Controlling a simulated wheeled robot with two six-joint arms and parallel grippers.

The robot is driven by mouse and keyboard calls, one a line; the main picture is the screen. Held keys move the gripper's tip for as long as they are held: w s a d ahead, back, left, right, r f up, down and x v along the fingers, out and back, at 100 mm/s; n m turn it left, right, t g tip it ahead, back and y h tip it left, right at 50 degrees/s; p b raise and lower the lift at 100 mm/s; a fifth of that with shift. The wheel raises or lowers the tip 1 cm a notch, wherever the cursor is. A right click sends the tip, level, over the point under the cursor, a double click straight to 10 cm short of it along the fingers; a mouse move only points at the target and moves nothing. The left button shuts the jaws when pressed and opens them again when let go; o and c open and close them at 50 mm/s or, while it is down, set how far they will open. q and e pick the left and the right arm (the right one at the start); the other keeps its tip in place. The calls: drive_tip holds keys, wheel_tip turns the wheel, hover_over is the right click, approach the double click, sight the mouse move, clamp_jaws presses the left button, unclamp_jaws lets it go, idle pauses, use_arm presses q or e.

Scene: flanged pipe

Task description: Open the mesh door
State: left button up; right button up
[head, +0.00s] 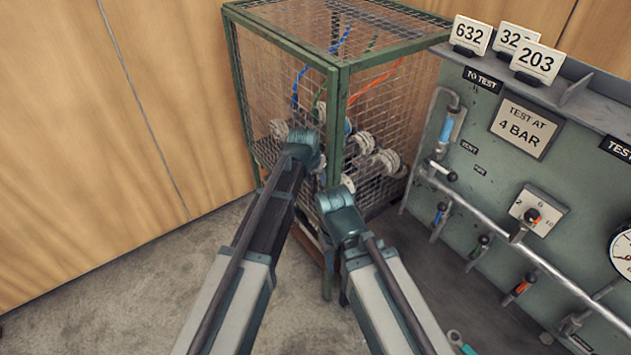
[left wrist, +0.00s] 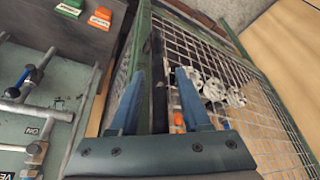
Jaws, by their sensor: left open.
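The mesh cage has a green frame, and its mesh door (head: 283,90) looks shut, though its edges are hard to make out in the head view. In the left wrist view, wire mesh (left wrist: 265,85) fills the right side, beside a green frame post (left wrist: 141,45). My left gripper (left wrist: 160,95) is open, its two blue fingers reaching either side of a dark upright piece by the post; contact cannot be told. In the head view its wrist hides the fingers at the cage front. My right arm ends low before the cage corner; its fingers are hidden.
White flanged pipe pieces (head: 386,160) and coloured hoses sit inside the cage. A grey-green test panel (head: 455,207) with valves, pipes and a gauge (head: 622,252) stands close on the right. A wooden wall (head: 85,120) is on the left. Concrete floor (head: 110,300) is clear at front left.

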use_arm(q)
clamp_jaws()
idle(1.4)
